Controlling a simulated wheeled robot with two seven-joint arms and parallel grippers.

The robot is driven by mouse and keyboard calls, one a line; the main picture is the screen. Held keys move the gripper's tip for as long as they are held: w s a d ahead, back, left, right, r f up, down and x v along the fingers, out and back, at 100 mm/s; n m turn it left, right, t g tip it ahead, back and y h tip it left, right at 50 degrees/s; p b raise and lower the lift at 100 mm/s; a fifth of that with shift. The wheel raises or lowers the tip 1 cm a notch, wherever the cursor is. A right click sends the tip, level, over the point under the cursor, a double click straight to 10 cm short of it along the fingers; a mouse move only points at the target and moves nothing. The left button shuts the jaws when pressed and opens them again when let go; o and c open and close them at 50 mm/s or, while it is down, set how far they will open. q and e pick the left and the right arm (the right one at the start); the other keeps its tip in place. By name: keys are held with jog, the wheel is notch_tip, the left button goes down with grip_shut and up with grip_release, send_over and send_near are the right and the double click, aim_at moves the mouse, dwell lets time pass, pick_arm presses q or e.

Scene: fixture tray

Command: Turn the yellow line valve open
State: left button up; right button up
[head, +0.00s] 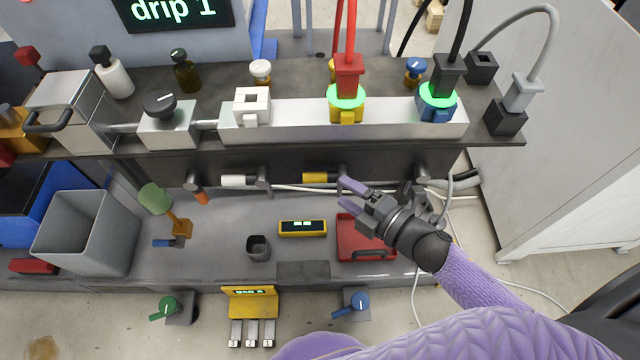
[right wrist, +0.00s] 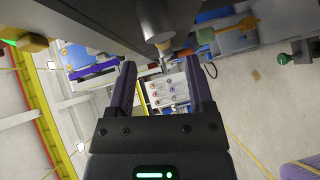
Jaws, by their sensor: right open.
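The yellow valve handle (head: 314,178) is in the head view under the bench's front edge. It lies about level and points left from its dark hub (head: 341,173). My right gripper (head: 346,195) is open, with its purple fingers pointing left, just below and right of that hub. I see nothing between the fingers, and contact with the valve cannot be told. In the right wrist view the gripper (right wrist: 162,70) also shows open, with a grey cylindrical part (right wrist: 155,20) ahead of it. My left gripper is not in view.
A white handle (head: 233,181) and a hanging orange handle (head: 201,197) are left of the yellow one. Below are a red tray (head: 347,235), a yellow box (head: 303,228) and a grey bin (head: 85,235). The bench edge (head: 280,145) overhangs the valves.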

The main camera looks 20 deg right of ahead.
aim_at(328, 181)
jog(key=b+x, duration=0.1)
jog(key=x, duration=0.4)
jog(key=shift+w, duration=0.1)
grip_shut()
dwell(0.4)
dwell(0.4)
dwell(0.5)
